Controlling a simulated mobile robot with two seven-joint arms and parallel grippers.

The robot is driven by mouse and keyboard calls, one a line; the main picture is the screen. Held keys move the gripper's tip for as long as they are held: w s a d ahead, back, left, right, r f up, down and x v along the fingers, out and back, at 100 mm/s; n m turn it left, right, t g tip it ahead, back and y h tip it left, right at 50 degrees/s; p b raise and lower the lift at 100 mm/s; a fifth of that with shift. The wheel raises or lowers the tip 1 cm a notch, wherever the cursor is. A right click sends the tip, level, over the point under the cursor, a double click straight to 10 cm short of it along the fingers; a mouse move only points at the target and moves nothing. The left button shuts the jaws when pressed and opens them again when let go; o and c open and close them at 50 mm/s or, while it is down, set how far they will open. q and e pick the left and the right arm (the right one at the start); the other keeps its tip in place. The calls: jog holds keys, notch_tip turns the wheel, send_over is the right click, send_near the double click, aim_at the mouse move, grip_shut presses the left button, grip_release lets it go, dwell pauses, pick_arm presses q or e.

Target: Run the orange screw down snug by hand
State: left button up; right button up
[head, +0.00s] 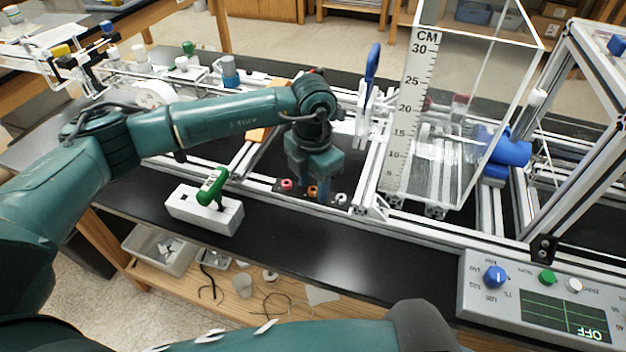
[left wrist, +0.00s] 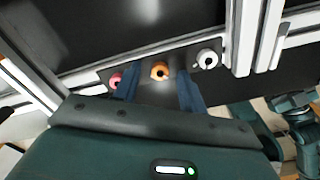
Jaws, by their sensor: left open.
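The orange screw (left wrist: 160,71) shows in the left wrist view as a round head with a dark socket, in the middle of a dark plate. A red screw (left wrist: 115,80) sits to its left and a white screw (left wrist: 207,58) to its right. My left gripper (head: 318,192) points down over this plate in the head view. Its two blue fingers (left wrist: 160,85) are open, one to each side of the orange screw, with a gap visible. Whether the fingertips reach down around the head is hard to tell. My right gripper is out of view.
A green-handled tool (head: 212,187) stands in a white block (head: 205,210) left of the gripper. A clear tank with a CM scale (head: 415,110) stands right of it. Aluminium rails surround the plate. A grey control box (head: 540,300) is at lower right. The black bench front is clear.

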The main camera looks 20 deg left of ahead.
pick_arm(q)
jog(key=shift+c, duration=0.4)
jog(key=c, duration=0.4)
grip_shut()
